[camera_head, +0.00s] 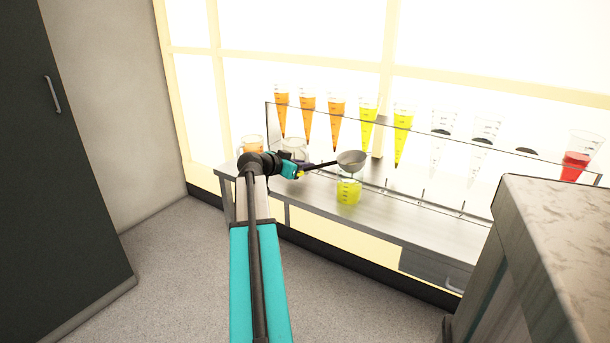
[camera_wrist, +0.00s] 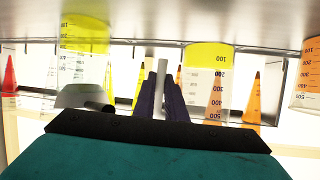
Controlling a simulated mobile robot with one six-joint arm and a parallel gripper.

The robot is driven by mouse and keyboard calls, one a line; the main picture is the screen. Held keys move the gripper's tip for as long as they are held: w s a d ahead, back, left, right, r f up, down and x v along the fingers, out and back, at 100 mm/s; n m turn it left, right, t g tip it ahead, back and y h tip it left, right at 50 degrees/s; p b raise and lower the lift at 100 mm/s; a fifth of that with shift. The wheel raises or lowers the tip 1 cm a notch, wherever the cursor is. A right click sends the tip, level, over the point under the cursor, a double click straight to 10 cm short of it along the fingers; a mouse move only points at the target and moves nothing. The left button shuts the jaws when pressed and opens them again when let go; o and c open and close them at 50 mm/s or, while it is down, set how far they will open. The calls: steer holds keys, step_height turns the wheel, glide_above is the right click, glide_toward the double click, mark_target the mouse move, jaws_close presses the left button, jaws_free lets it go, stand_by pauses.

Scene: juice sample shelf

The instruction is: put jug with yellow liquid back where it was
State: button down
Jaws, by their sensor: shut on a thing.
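My gripper (camera_wrist: 163,98) is shut on the pale upright handle (camera_wrist: 160,76) of a clear measuring jug (camera_wrist: 198,88) with a shallow layer of yellow liquid. The wrist view is upside down. In the head view this jug (camera_head: 296,146) is behind my gripper (camera_head: 302,171), which hides its lower part. Its base is close to the steel bench; I cannot tell whether it touches. A second jug with yellow liquid (camera_head: 348,192) stands on the bench to the right; it also shows in the wrist view (camera_wrist: 84,34).
A grey bowl (camera_head: 351,158) with a thin dark handle is above the second yellow jug. A jug with orange liquid (camera_head: 252,144) stands left. A glass rack (camera_head: 440,183) behind holds several cones with orange, yellow and red liquid. A stone-topped cabinet (camera_head: 560,210) stands right.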

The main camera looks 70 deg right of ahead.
steer(key=shift+f, duration=1.6)
steer(key=shift+f+b, duration=0.15)
steer(key=shift+b, duration=0.2)
steer(key=c, duration=1.8)
jaws_free()
steer(key=shift+a+r, duration=0.15)
steer(key=shift+r, duration=0.05)
steer(key=p+v, duration=0.1)
steer(key=v, duration=1)
steer(key=shift+w+a+r, duration=0.15)
steer(key=shift+w+a, duration=0.05)
steer(key=shift+a, duration=0.05)
